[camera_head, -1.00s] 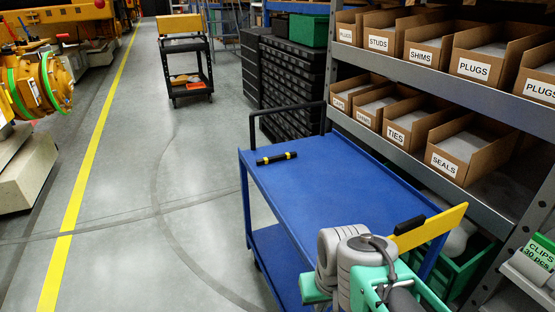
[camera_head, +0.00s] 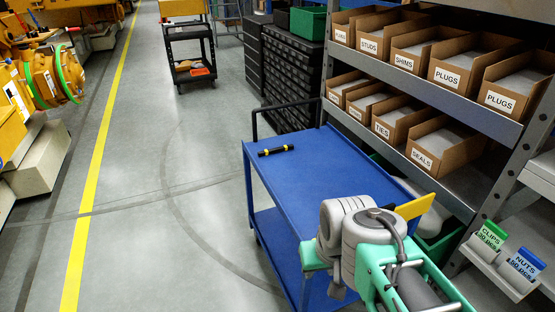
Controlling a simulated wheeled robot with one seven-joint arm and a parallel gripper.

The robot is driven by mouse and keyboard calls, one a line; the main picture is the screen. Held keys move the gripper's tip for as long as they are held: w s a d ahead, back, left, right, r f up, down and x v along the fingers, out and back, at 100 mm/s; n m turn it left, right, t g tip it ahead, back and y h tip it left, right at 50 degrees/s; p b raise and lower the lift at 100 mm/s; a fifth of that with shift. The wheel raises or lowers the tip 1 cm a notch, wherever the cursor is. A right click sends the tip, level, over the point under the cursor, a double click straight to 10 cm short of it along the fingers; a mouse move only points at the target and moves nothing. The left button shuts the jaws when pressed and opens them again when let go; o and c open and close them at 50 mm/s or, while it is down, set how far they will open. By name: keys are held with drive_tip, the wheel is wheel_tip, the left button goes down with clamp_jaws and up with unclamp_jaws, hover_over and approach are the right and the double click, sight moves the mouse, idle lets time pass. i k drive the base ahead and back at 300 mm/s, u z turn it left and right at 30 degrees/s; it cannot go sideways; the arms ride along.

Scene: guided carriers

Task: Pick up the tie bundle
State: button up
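A short black rod with yellow bands (camera_head: 276,150) lies near the far left edge of the blue cart's top (camera_head: 330,175). It may be the tie bundle, but I cannot tell for sure. A carton labelled TIES (camera_head: 396,122) stands on the lower shelf row; its contents are not clear. My green and grey arm fills the lower right and covers the near part of the cart. My gripper's fingers do not show. The black rod is well clear of the visible arm, beyond it and to the left.
A shelf (camera_head: 455,110) with two rows of labelled cartons runs along the right. A yellow bar (camera_head: 416,206) shows behind my arm. CLIPS (camera_head: 487,236) and NUTS (camera_head: 525,264) bins are at lower right. A dark cart (camera_head: 190,52) stands farther back. The floor left of the blue cart is clear.

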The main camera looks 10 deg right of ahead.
sight(266, 151)
drive_tip(key=u, duration=1.2)
drive_tip(key=i, duration=2.5)
drive_tip(key=z, duration=0.4)
